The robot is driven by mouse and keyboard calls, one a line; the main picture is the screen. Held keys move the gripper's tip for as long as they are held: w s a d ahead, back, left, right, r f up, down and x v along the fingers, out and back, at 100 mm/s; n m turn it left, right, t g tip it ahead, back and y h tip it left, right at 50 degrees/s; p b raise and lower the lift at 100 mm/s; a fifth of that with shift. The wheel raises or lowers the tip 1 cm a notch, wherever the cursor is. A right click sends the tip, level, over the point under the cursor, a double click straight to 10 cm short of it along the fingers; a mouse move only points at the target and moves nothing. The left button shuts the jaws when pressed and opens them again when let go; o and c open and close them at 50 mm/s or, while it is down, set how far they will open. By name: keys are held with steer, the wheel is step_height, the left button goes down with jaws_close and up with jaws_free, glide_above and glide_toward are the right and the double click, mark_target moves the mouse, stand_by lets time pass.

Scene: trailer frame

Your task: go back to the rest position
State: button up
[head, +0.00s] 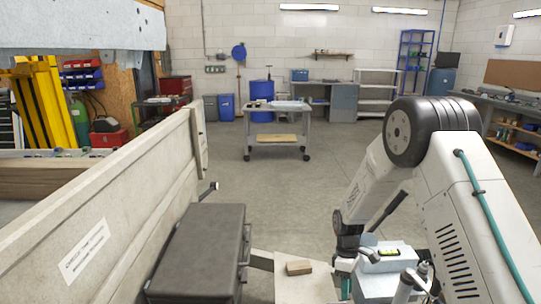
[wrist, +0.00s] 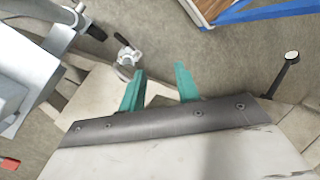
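My gripper (wrist: 160,88) shows in the wrist view as two teal fingers standing apart, with nothing between them. A dark strip with screws (wrist: 160,122) and a pale surface lie just below the fingers in that picture. I cannot tell whether the fingers touch anything.
A pale trailer side panel (head: 120,205) runs along the left. A dark grey box (head: 203,245) stands beside it, and a small wooden block (head: 299,268) lies on a pale surface. A grey cart (head: 276,138) stands farther off. Open floor lies between.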

steer(key=s+r+m, duration=0.2)
steer(key=s+r, duration=0.1)
steer(key=r, duration=0.4)
steer(key=s+r+m, duration=0.3)
steer(key=s+r, duration=0.1)
steer(key=r, duration=0.3)
steer(key=s+d+r+m+t, duration=0.2)
steer(key=s+r+m+t, duration=0.3)
steer(key=s+r, duration=1.7)
steer(key=shift+s+d+m+t, duration=0.35)
steer(key=shift+s+m, duration=0.45)
steer(key=shift+s, duration=1.1)
